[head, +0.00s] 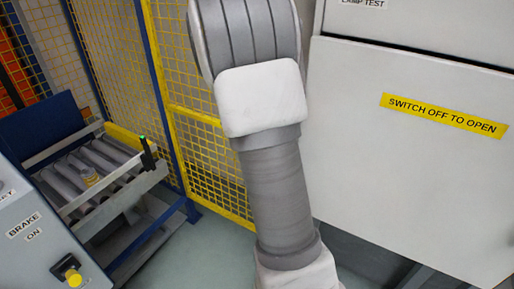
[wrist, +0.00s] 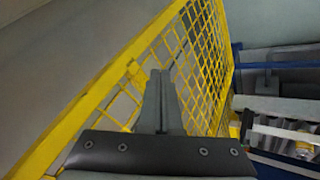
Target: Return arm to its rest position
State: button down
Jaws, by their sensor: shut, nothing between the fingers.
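My gripper (wrist: 160,100) shows in the wrist view with its two grey fingers together and nothing between them. It points toward a yellow mesh fence (wrist: 200,45), which lies behind the fingers in that view. Whether the fingers touch the mesh cannot be told. In the head view my grey and white arm hangs down through the middle of the picture. The gripper itself is out of that view, below its bottom edge.
A roller conveyor (head: 100,170) stands at the left with a small yellowish item (head: 90,176) on it. A grey control panel (head: 40,235) is at the lower left. A white cabinet (head: 405,180) fills the right. The yellow mesh fence (head: 205,150) stands behind my arm. Green floor (head: 215,245) is clear.

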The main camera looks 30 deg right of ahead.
jog(key=shift+s+a+r+p, duration=0.2)
jog(key=shift+s+r+p, duration=0.15)
jog(key=shift+s+r, duration=0.25)
jog(key=shift+w+r, duration=0.1)
jog(key=s+a+r+m+y, duration=0.1)
jog(key=s+a+r+y, duration=0.2)
jog(key=s+a+r, duration=1.15)
jog(key=s+a+r+n+y, duration=0.2)
jog(key=s+a+y, duration=0.1)
jog(key=s+a, duration=0.75)
notch_tip(320, 180, up, 16)
jog(key=d+p, duration=0.2)
jog(key=p, duration=1.4)
jog(key=shift+s+t+p, duration=0.3)
jog(key=shift+s+t, duration=0.1)
